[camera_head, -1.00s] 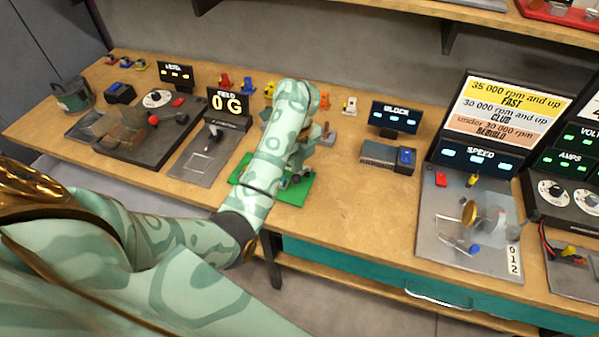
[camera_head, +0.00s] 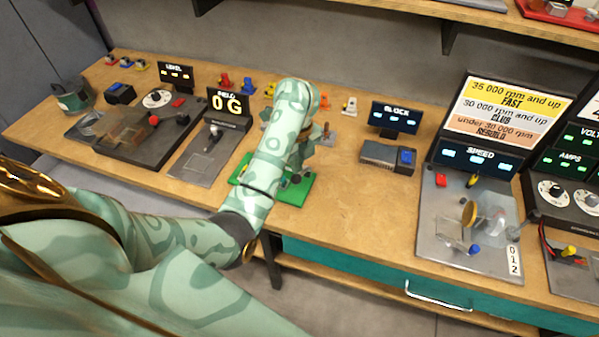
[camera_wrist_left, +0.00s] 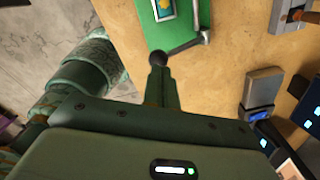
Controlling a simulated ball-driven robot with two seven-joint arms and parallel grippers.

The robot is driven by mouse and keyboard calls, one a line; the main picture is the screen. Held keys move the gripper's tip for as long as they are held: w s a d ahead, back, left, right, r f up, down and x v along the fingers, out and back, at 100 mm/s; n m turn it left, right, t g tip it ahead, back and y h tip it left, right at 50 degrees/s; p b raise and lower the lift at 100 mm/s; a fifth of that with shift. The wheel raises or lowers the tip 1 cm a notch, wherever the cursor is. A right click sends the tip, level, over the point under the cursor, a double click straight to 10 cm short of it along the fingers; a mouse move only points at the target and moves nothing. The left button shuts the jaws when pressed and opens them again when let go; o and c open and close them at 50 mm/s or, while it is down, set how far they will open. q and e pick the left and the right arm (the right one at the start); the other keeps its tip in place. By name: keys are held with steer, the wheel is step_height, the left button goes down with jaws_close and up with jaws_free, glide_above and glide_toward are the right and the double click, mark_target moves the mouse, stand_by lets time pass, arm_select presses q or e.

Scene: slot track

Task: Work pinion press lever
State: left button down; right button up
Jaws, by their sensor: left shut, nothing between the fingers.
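The green base (camera_head: 291,193) of what looks like the press lies near the bench's front edge, largely covered by my left arm in the head view. In the left wrist view the green base (camera_wrist_left: 180,36) carries a grey lever arm (camera_wrist_left: 187,46) with a dark ball knob (camera_wrist_left: 158,59) at its end. My left gripper (camera_wrist_left: 159,72) is shut and empty, its fingertips at the knob; whether they touch it I cannot tell. In the head view the fingertips are hidden behind my arm. A part with a blue and yellow face (camera_wrist_left: 163,8) sits on the base. My right gripper is not in view.
The field meter rig (camera_head: 208,150) stands left of the green base. A small device with a brown handle (camera_head: 326,130) is behind it. Bare bench lies between.

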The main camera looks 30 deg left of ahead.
mark_target(297, 176)
arm_select(q)
steer(key=shift+f, duration=0.1)
stand_by(0.4)
steer(key=shift+f+b, duration=2)
steer(key=shift+f, duration=0.35)
steer(key=shift+r, duration=0.1)
step_height(297, 176, up, 10)
steer(key=p, duration=0.9)
